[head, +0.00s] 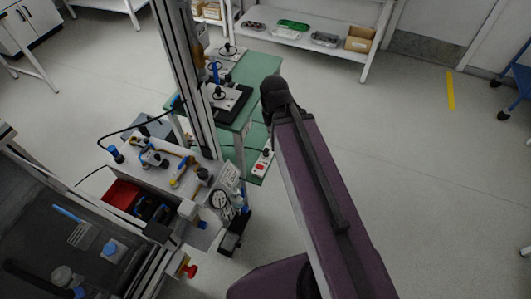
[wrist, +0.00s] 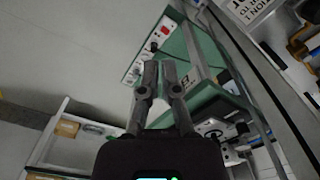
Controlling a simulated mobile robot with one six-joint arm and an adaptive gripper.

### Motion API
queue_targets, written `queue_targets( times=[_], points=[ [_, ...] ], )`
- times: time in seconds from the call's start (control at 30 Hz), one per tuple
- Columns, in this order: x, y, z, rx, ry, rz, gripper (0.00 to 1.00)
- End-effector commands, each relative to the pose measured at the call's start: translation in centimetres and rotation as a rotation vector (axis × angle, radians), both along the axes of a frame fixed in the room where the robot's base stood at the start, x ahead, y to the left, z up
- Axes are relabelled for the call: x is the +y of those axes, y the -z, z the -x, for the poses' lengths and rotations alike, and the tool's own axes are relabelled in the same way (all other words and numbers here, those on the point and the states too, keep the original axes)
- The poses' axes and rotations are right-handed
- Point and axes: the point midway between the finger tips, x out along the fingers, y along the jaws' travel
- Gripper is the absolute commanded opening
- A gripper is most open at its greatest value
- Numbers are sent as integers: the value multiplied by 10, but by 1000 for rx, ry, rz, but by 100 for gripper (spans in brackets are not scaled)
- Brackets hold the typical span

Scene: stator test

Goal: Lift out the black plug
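A white socket strip (wrist: 146,52) is fixed along the green table's edge in the wrist view, with a red switch (wrist: 165,30) near its upper end. A small dark shape on it looks like the black plug (wrist: 153,47). In the head view the strip (head: 262,163) hangs at the table's side; the plug is too small there to make out surely. My gripper (wrist: 160,66) is empty, its two fingers partly apart with a narrow gap. Its tips lie just below the strip in the picture; I cannot tell the distance. My gripper does not show in the head view.
The green table (head: 257,88) carries test fixtures. A workbench (head: 165,165) with valves, a gauge and a red bin (head: 122,196) stands at the left. A white shelf (head: 310,42) with trays and a box is at the back.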

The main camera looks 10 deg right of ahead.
Motion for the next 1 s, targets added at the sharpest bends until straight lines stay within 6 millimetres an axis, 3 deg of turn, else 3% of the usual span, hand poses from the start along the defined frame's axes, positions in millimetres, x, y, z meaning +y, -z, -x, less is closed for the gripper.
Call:
queue_targets(
  times=[0.03,0.2,0.37,1.0],
  points=[
    [0,1,0,0,1,0,27],
    [-1,9,-6,0,13,0,77],
    [-2,29,-21,0,47,0,77],
    [-16,143,-113,0,288,0,77]
  ],
)
